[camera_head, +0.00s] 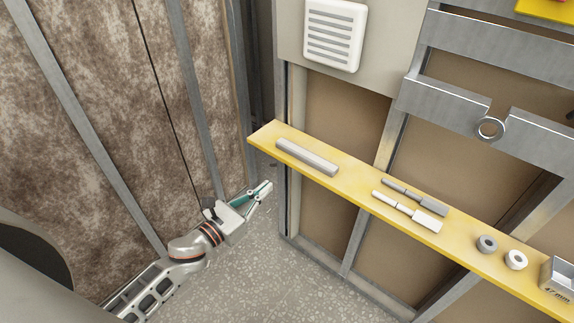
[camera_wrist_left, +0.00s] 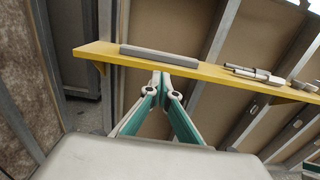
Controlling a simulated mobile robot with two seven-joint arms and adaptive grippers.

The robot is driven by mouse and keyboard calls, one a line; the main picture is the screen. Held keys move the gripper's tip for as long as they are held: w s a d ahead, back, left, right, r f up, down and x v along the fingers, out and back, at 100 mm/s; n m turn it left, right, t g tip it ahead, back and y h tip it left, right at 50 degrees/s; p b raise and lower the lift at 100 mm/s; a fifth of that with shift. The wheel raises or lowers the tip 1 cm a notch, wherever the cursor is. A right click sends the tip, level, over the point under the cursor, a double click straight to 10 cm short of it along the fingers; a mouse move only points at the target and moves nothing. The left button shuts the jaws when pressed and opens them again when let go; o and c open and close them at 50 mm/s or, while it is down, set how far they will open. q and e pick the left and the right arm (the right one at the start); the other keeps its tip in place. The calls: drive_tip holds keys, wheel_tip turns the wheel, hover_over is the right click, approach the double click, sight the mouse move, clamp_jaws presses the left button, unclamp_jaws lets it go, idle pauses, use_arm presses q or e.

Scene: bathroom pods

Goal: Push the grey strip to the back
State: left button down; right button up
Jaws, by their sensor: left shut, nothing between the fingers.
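The grey strip (camera_head: 307,157) lies lengthwise on the left part of the yellow shelf (camera_head: 345,180). In the left wrist view the strip (camera_wrist_left: 160,55) lies along the shelf (camera_wrist_left: 190,68), above the fingertips in the picture. My left gripper (camera_head: 267,187) is shut and empty. It is in front of the shelf near its left end, apart from the strip. In the left wrist view its fingertips (camera_wrist_left: 161,76) meet just below the shelf's edge in the picture; the exact gap cannot be told. My right gripper is not in view.
Two tools, one dark grey (camera_head: 414,195) and one light grey (camera_head: 408,210), lie farther right on the shelf. Beyond them are a grey ring (camera_head: 486,244), a white ring (camera_head: 515,259) and a metal box (camera_head: 558,276). A white vent (camera_head: 334,34) is above. Metal studs stand behind the shelf.

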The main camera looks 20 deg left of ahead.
use_arm(q)
drive_tip(key=p, duration=0.2)
approach(309, 151)
drive_tip(key=x, duration=0.3)
drive_tip(key=shift+f, duration=0.2)
drive_tip(key=shift+w, duration=0.15)
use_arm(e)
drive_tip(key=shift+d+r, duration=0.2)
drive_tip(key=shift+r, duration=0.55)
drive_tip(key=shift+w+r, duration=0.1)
use_arm(q)
drive_tip(key=shift+w, duration=0.1)
